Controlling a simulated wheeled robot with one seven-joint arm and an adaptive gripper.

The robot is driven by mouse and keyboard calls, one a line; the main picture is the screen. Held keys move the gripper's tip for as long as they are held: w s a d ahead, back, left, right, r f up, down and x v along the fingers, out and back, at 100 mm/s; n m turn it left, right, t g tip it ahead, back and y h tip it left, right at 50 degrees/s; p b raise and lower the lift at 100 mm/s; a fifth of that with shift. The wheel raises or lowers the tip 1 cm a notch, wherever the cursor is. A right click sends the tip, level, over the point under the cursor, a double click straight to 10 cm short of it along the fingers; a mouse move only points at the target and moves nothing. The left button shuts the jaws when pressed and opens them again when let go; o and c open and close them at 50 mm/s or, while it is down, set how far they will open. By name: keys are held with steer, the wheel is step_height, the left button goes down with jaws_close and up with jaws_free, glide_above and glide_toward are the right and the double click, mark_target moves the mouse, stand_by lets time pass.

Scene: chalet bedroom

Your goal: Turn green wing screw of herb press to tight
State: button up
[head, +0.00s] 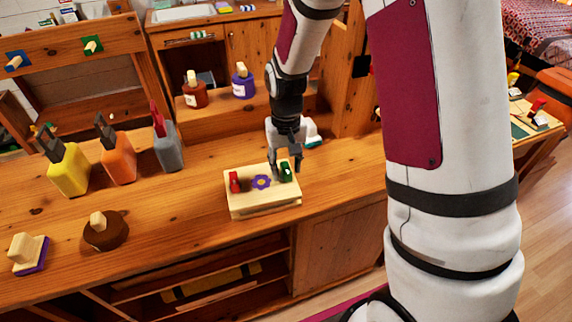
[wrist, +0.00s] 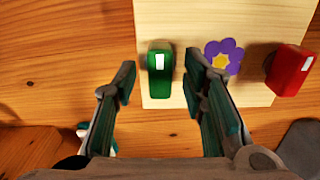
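The herb press (head: 264,207) is a pale wooden block on the workbench; its top board also shows in the wrist view (wrist: 215,15). The green wing screw (head: 286,173) stands at its right end in the head view and appears between my fingers in the wrist view (wrist: 159,84). A red wing screw (head: 235,182) is at the other end, with a purple flower (head: 261,182) between them. My gripper (head: 285,167) points down over the green screw. Its fingers are open, one on each side, with visible gaps in the wrist view (wrist: 160,72).
Yellow (head: 68,170), orange (head: 118,158) and grey (head: 167,148) tool holders stand left on the bench. A round brown object (head: 105,231) and a purple-edged block (head: 30,254) lie nearer.

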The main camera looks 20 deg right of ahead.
mark_target(286, 167)
step_height(286, 167, up, 12)
stand_by(0.6)
stand_by(0.4)
steer(key=s+r+t+p, duration=0.1)
steer(key=s+r+t, duration=0.1)
steer(key=s+r, duration=0.95)
steer(key=s+r+n+t+p, duration=0.1)
steer(key=s+r+t, duration=0.1)
steer(key=s, duration=1.1)
steer(key=shift+s+d+p, duration=0.2)
steer(key=shift+s+p, duration=0.1)
steer(key=shift+s, duration=0.1)
